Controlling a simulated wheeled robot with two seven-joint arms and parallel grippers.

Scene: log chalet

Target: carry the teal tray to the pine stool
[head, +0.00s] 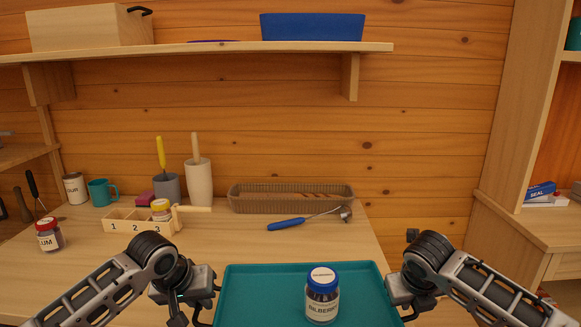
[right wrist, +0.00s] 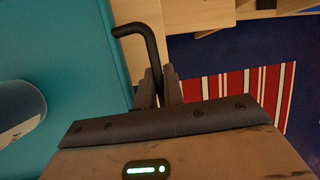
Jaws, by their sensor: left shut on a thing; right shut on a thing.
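The teal tray (head: 262,290) is at the bottom centre of the head view, in front of the wooden counter; its near edge is cut off. A jar with a blue lid (head: 322,296) and a label reading roughly "BILBERR" stands upright on it. My left gripper (head: 208,300) is shut at the tray's left side. My right gripper (head: 398,293) is shut at its right side. In the right wrist view, my right gripper's fingers (right wrist: 158,88) close on a dark bent handle beside the teal tray (right wrist: 75,50). No pine stool can be made out.
The counter (head: 230,245) holds a numbered wooden rack (head: 135,220), a red-lidded jar (head: 49,235), a teal mug (head: 102,192), a long basket (head: 290,198) and a blue-handled tool (head: 300,220). A shelf (head: 210,50) hangs above. A red-striped rug (right wrist: 240,95) lies below right.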

